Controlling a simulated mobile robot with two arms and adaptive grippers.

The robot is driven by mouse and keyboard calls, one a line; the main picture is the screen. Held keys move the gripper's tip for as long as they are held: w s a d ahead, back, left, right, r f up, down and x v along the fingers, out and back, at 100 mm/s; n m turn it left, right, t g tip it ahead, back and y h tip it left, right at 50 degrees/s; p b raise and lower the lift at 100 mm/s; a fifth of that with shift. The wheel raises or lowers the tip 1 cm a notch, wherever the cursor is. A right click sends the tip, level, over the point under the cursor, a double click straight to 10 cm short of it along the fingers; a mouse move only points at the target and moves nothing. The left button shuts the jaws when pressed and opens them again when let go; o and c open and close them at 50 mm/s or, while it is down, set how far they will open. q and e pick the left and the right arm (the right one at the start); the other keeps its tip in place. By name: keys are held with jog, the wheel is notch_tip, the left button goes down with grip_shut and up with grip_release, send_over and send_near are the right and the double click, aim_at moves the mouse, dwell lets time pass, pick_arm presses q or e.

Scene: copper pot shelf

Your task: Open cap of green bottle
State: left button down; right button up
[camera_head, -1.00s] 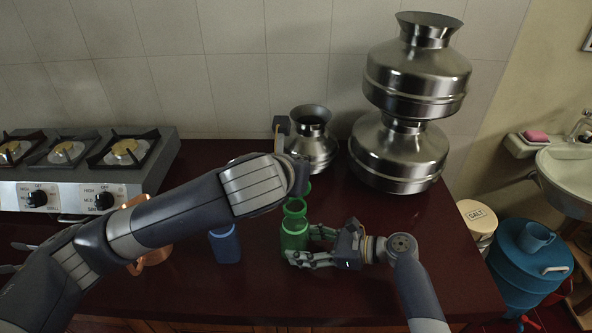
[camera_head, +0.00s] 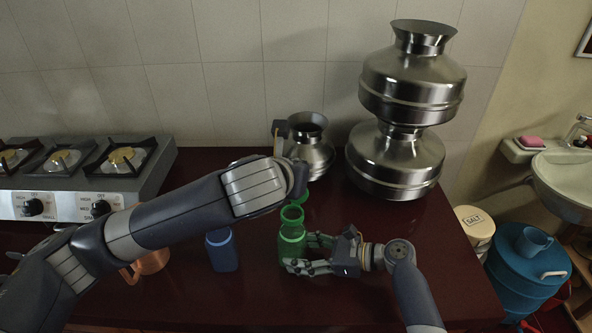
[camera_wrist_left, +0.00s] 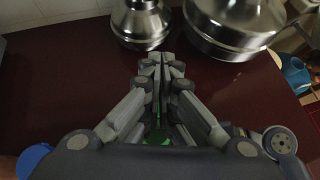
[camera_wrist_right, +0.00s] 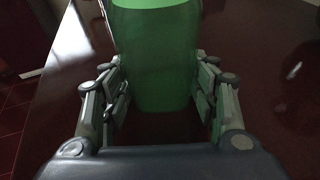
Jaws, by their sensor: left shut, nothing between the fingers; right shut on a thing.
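The green bottle (camera_head: 292,247) stands upright on the dark red counter. My right gripper (camera_head: 300,253) is shut on its body from the right; the right wrist view shows the bottle (camera_wrist_right: 155,50) between the fingers.
A blue bottle (camera_head: 222,250) stands left of the green one, with a copper vessel (camera_head: 152,262) farther left. A steel pot (camera_head: 312,152) and two stacked steel pots (camera_head: 398,160) stand behind. The stove (camera_head: 70,190) is at left. The counter's right side is clear.

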pick_arm(q)
notch_tip(320, 180, up, 12)
jog(key=shift+f, duration=0.25)
dwell(0.7)
jog(key=shift+s, duration=0.1)
pick_arm(e)
jog(key=o, duration=0.9)
jog(key=shift+d, duration=0.1)
